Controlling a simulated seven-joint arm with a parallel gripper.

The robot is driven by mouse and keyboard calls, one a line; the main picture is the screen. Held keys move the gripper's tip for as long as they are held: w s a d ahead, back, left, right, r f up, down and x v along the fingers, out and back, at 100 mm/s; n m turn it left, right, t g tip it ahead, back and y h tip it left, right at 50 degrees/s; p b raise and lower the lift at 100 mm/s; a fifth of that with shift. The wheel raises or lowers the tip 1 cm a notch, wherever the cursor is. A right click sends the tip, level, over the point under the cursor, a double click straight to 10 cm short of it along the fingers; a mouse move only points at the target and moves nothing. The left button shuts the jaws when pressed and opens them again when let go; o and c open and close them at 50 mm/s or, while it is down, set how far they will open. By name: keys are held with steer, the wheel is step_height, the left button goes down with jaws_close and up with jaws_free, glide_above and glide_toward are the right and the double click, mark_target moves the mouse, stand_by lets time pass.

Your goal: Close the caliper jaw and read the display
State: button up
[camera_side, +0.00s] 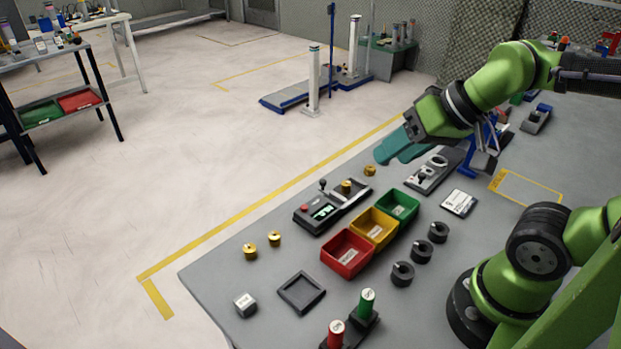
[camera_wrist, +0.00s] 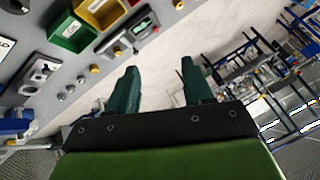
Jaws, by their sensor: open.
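The caliper device (camera_side: 318,214) is a dark grey unit with a lit green display, a red button and a small black-knobbed lever, on the grey table. A brass cylinder (camera_side: 346,187) sits on its bed. The device also shows at the top of the wrist view (camera_wrist: 118,42), with its display at the right end. The digits are too small to read. My gripper (camera_side: 386,152) is open and empty, in the air to the right of and beyond the device. In the wrist view its two teal fingers (camera_wrist: 157,75) stand apart with only floor between them.
Red (camera_side: 345,268), yellow (camera_side: 362,238) and green (camera_side: 389,214) bins stand in front of the device. A brass piece (camera_side: 369,170) lies just beyond it. Another grey fixture (camera_side: 425,181) and a white card (camera_side: 459,203) are to the right.

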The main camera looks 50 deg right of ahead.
steer(key=shift+f, duration=0.1)
steer(key=shift+c, duration=1.2)
steer(key=shift+w+d+f+g, duration=0.2)
steer(key=shift+w+f+g, duration=0.3)
steer(key=shift+w+f, duration=0.25)
steer(key=shift+c, duration=0.6)
steer(key=n+g+h, duration=0.2)
steer(key=n+g, duration=0.4)
steer(key=n, duration=0.7)
glide_above(323, 181)
step_height(323, 181, down, 4)
steer(key=r, duration=0.1)
step_height(323, 181, down, 17)
steer(key=shift+r, duration=0.15)
